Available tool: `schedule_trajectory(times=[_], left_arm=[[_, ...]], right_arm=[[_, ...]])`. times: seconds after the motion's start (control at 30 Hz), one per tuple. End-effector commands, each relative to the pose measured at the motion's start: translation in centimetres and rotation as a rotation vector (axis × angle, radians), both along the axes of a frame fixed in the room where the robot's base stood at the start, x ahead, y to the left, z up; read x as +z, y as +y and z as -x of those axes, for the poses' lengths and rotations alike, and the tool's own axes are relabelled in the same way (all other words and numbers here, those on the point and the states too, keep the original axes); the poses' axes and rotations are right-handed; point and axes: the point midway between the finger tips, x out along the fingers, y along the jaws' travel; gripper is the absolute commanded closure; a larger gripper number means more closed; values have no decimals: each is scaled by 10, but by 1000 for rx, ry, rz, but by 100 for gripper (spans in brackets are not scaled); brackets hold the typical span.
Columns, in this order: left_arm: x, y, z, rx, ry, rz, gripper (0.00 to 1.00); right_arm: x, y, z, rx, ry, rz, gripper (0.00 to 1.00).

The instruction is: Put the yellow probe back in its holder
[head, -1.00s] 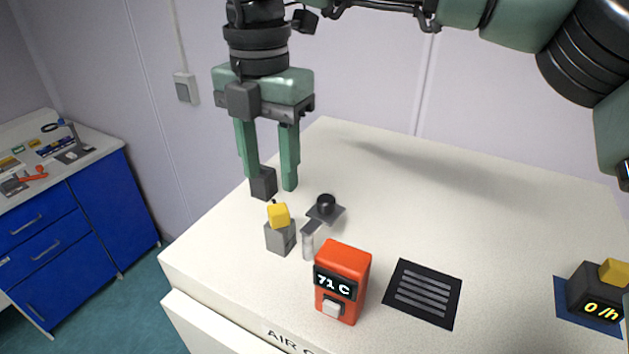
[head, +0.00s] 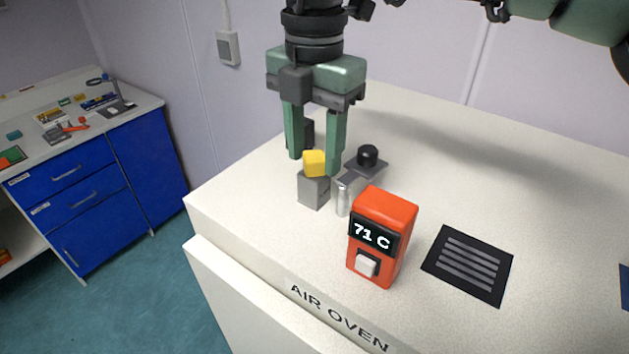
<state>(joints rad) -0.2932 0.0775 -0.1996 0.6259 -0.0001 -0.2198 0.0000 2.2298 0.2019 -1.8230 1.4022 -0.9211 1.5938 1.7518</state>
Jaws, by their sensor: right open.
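The yellow probe (head: 314,162) shows as a yellow block on top of a small grey block (head: 314,190), which looks like its holder, on the white oven top. How deep it sits in the grey block is hidden. My right gripper (head: 315,163) points down with its fingers apart. In the picture the yellow block lies between the two fingertips; I cannot tell whether either finger touches it. My left gripper is out of view.
Right of the holder stand a metal cylinder (head: 343,198) and a grey plate with a black knob (head: 367,156). An orange unit (head: 383,238) reading 71 C is in front. A black vent (head: 468,265) lies to the right. The oven top behind is clear.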

Motion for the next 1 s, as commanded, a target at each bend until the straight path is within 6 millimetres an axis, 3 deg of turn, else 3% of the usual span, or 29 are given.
schedule_trajectory(times=[0.27, 0.43, 0.67, 1.0], left_arm=[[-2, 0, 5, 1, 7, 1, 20], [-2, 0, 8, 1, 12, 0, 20], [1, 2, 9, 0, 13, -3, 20], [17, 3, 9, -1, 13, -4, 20]], right_arm=[[-2, 0, 0, -1, 0, 0, 55], [-2, 0, 0, -1, 0, 0, 99], [3, 0, 0, -1, 0, 0, 100], [27, 0, 0, -1, -1, -1, 100]])
